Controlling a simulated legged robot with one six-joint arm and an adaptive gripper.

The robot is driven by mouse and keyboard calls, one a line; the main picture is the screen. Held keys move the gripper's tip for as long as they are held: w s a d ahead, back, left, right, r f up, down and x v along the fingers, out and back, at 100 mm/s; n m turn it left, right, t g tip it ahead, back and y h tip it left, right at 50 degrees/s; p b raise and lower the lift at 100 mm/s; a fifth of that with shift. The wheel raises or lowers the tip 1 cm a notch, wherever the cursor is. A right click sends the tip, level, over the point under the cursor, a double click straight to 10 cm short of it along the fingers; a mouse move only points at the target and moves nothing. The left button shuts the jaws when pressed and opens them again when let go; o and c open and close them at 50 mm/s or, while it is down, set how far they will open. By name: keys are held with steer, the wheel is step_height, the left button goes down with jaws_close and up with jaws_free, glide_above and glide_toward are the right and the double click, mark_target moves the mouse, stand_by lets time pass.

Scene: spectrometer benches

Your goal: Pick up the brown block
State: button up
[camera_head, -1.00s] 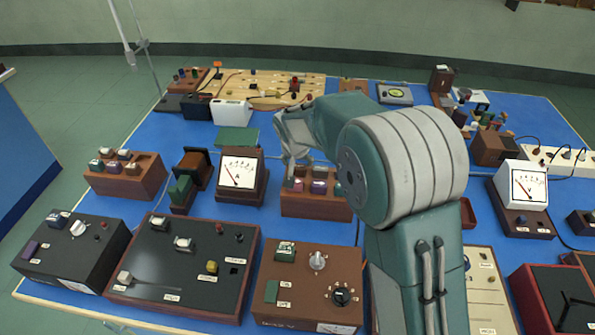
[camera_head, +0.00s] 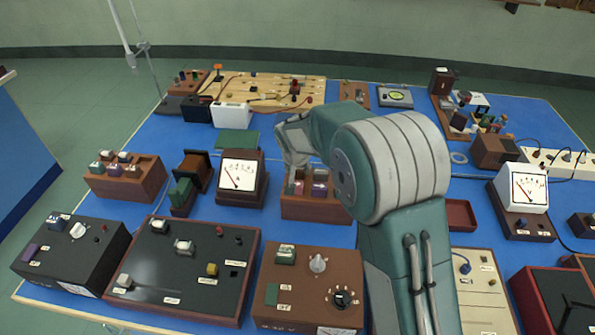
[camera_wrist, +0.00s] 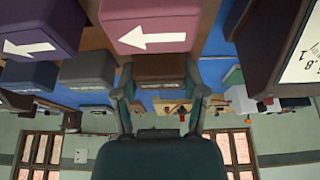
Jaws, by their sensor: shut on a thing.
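The brown block (camera_wrist: 158,68) shows in the wrist view between the two fingers of my gripper (camera_wrist: 160,84), which is shut on it. In the head view my gripper (camera_head: 292,172) is above the rear left part of a wooden block holder (camera_head: 312,209); the brown block cannot be made out there. A pink block (camera_wrist: 150,25) and a purple block (camera_wrist: 42,28), both with white arrows, are close by in the wrist view. A grey block (camera_wrist: 88,68) is beside the brown one. I cannot tell whether the brown block is clear of the holder.
A meter (camera_head: 239,180) stands just left of the holder. A brown control box (camera_head: 308,285) is in front of it. Another block holder (camera_head: 125,178) is at the left. An empty red-brown tray (camera_head: 459,214) lies to the right. Blue tabletop shows behind the holder.

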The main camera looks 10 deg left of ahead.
step_height(320, 180, up, 3)
steer(key=s+r, duration=0.1)
steer(key=r, duration=0.1)
steer(key=s+d+r, duration=0.1)
steer(key=s+r, duration=0.2)
steer(key=r, duration=0.1)
steer(key=shift+s+d+r, duration=0.1)
steer(key=shift+s+d, duration=0.3)
steer(key=s+d+r, duration=0.3)
steer(key=s+r, duration=0.3)
steer(key=s, duration=0.2)
steer(key=shift+s+d+r, duration=0.15)
steer(key=shift+r, duration=0.25)
steer(key=shift+s, duration=0.1)
